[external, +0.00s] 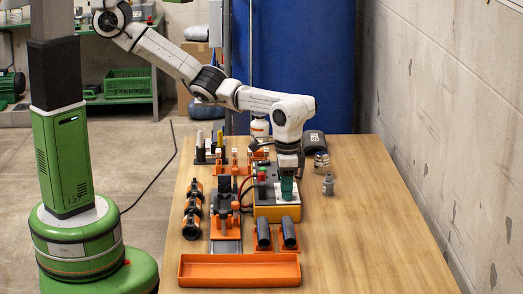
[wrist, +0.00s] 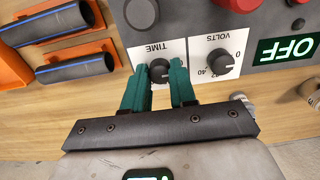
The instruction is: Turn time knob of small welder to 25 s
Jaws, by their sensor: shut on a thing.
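The small welder (external: 276,208) is a yellow and grey box on the wooden table, with my arm reaching down over it. In the wrist view its grey panel (wrist: 205,25) carries two black knobs on white labels. The time knob (wrist: 159,71) sits between the green fingers of my gripper (wrist: 166,75), which is shut on it. The volts knob (wrist: 220,61) is just right of the fingers. The TIME label shows upside down with a 0 beside the knob; the knob's pointer and the other scale marks are too small or hidden to read. In the external view the green fingers (external: 287,189) are at the welder's top.
A green OFF display (wrist: 287,48) and red buttons are on the welder's panel. Dark pipes in orange holders (external: 264,234) stand in front of the welder. An empty orange tray (external: 240,284) lies at the front edge. The table's right side is mostly clear.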

